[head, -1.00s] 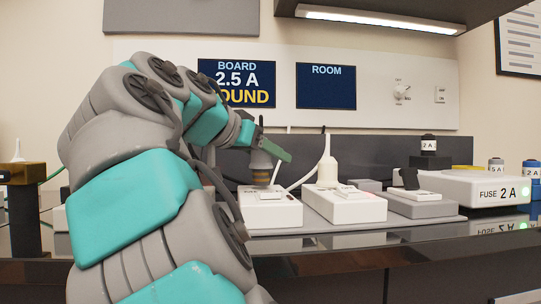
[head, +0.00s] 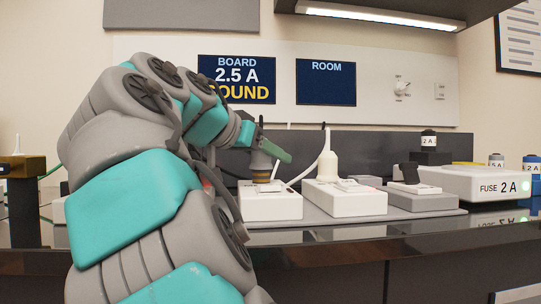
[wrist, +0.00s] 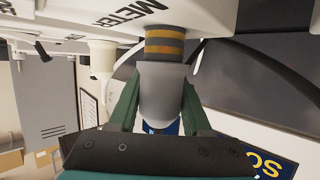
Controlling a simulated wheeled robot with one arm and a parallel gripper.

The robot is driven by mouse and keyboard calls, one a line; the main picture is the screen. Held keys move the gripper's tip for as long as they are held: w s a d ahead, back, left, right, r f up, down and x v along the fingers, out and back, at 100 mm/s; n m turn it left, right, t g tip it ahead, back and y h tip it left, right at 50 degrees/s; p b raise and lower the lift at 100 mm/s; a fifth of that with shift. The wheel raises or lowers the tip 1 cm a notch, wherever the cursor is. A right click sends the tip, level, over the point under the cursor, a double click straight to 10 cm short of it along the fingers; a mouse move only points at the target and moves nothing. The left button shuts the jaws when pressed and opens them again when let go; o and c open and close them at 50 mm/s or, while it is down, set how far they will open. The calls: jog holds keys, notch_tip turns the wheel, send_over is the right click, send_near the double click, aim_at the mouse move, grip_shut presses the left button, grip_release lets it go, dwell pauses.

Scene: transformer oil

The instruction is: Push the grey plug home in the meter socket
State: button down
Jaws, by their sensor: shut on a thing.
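The meter socket is a white block lettered METER (wrist: 130,14), upside down in the wrist view. In the head view the white block (head: 272,208) stands at the front of the bench. My gripper (wrist: 160,108) is shut on the grey plug (wrist: 165,82), with a green finger on each side. An orange-and-dark banded section (wrist: 165,43) lies between the grey body and the block's face and appears to meet it. In the head view my gripper (head: 263,148) is directly above the block, with the bands (head: 262,168) below it. How deep the plug sits is hidden.
A second white block (head: 345,207) with an upright white plug (head: 327,165) stands close on the right. Further right are a grey block (head: 420,202) and the FUSE 2 A unit (head: 500,182). A cable runs between the blocks. The BOARD screen (head: 237,79) is behind.

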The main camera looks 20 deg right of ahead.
jog(key=shift+f, duration=0.35)
jog(key=shift+c, duration=1.3)
grip_release()
jog(key=shift+r, duration=0.1)
jog(key=p+v, duration=0.1)
jog(key=v, duration=0.8)
jog(key=shift+a+r+p, duration=0.1)
jog(key=shift+r+p, duration=0.05)
jog(key=shift+p, duration=0.2)
jog(key=p+v, duration=0.1)
jog(key=v, duration=0.1)
jog(key=shift+s+a, duration=0.25)
jog(key=shift+a, duration=0.05)
jog(key=shift+r+p, duration=0.1)
jog(key=shift+p, duration=0.2)
